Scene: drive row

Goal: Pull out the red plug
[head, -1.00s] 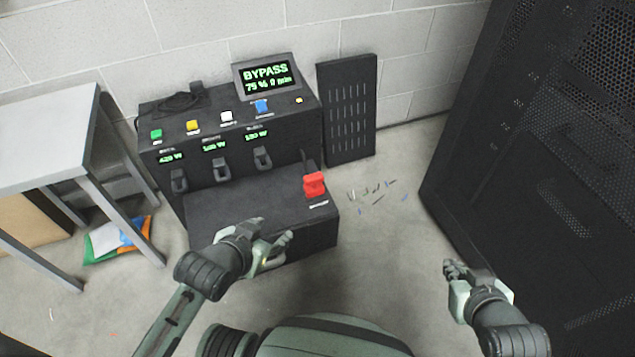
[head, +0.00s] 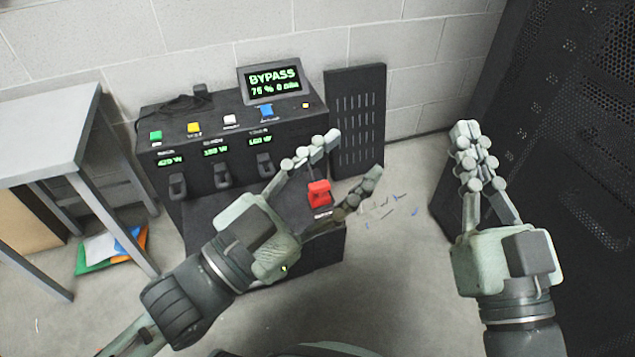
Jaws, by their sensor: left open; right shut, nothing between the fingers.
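The red plug (head: 319,193) stands upright on the low front ledge of the black power unit, near the ledge's right end. My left gripper (head: 352,158) is open. In the head view its two fingers reach to either side of the red plug, one above and one to the right. I cannot tell whether either finger touches it. The gripper hides part of the ledge. My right gripper (head: 466,130) is shut and empty, raised at the right in front of the dark rack, well away from the plug.
The power unit has a screen (head: 273,81) reading BYPASS, coloured buttons and three dark plugs (head: 222,175) on its front. A perforated dark panel (head: 356,120) stands beside it. A black rack (head: 590,150) bounds the right. A grey table (head: 45,135) stands left. Small scraps litter the floor.

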